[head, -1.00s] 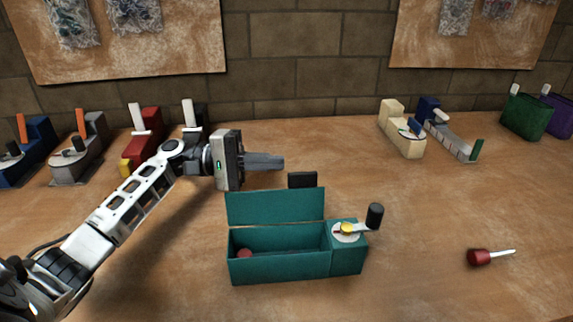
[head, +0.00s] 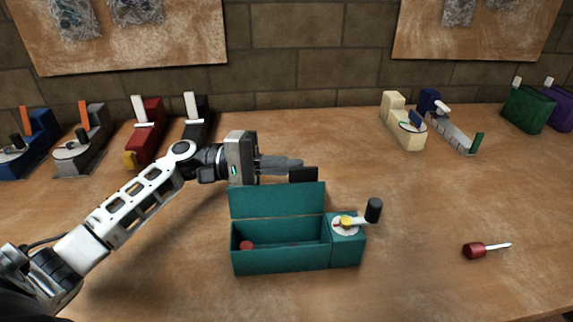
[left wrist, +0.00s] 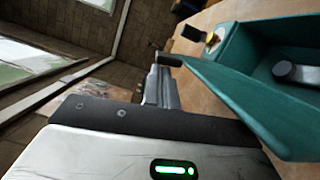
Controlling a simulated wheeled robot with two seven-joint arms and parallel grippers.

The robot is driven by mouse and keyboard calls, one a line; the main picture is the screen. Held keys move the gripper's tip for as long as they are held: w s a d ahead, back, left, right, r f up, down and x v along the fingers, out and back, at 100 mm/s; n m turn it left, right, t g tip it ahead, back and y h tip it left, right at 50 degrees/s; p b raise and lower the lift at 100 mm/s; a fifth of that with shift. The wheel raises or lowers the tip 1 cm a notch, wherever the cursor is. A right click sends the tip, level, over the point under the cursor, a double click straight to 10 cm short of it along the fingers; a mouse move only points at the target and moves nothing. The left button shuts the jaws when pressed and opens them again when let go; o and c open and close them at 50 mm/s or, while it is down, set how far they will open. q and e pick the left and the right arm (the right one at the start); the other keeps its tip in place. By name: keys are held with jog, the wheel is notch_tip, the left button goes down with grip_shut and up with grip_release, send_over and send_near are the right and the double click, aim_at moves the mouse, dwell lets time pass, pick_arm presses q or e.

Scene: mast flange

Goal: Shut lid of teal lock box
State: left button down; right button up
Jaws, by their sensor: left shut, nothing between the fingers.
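The teal lock box (head: 280,262) stands on the table with its lid (head: 277,200) raised at the back. A black tab (head: 303,174) sits at the lid's top right. Inside the open compartment lies a small red round item (head: 247,245). On the box's right block are a dial (head: 346,223) and a crank with a black knob (head: 374,210). My left gripper (head: 298,165) is shut and empty, behind and above the lid, its fingertips near the black tab; I cannot tell whether they touch. The left wrist view shows the lid (left wrist: 235,95) beside the fingers (left wrist: 160,88). My right gripper is not in view.
A red-handled screwdriver (head: 475,250) lies on the right of the table. Other lock devices stand along the brick wall: red (head: 146,140), cream (head: 402,125) and green (head: 523,108) among them. The table right of the box is mostly clear.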

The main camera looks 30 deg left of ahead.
aim_at(291, 191)
pick_arm(q)
jog(key=shift+s+d+r+m, duration=0.1)
jog(key=shift+s+d+m, duration=0.15)
jog(key=shift+m, duration=0.15)
jog(key=s+d+m+b, duration=0.1)
jog(key=m, duration=0.1)
jog(key=s+d+m+y, duration=0.1)
jog(key=m, duration=0.1)
jog(key=s+d+m+b, duration=0.1)
jog(key=s+m, duration=0.1)
jog(key=shift+r+y+b, duration=0.25)
jog(key=shift+y+b, duration=0.05)
jog(key=shift+s, duration=0.2)
jog(key=shift+s+d+f, duration=0.1)
jog(key=shift+s+d, duration=0.2)
jog(key=shift+s, duration=0.1)
dwell(0.3)
